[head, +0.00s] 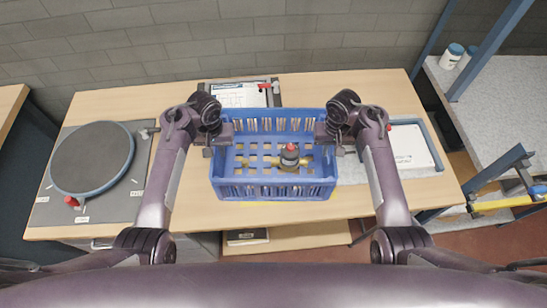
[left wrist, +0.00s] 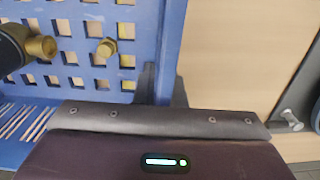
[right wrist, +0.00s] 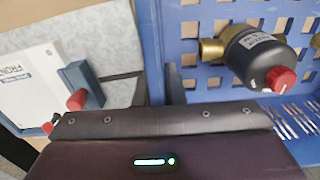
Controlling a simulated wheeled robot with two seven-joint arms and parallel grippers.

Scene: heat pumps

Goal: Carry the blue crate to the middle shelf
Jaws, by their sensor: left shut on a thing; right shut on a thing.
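The blue crate (head: 275,192) is in the middle of the head view, over the wooden table. A brass valve or pump with a black body and red cap (head: 289,156) lies inside it. My left gripper (head: 222,138) is shut on the crate's left side wall. My right gripper (head: 328,138) is shut on its right side wall. The crate wall also shows in the left wrist view (left wrist: 165,50) and in the right wrist view (right wrist: 155,45). I cannot tell whether the crate touches the table. A grey shelf unit (head: 490,100) stands at the right; its middle shelf is not clearly visible.
A round dark disc (head: 92,158) on a grey mat takes up the table's left end. A white panel (head: 410,147) in a blue-grey frame lies right of the crate. A clipboard-like sheet (head: 238,94) lies behind it.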

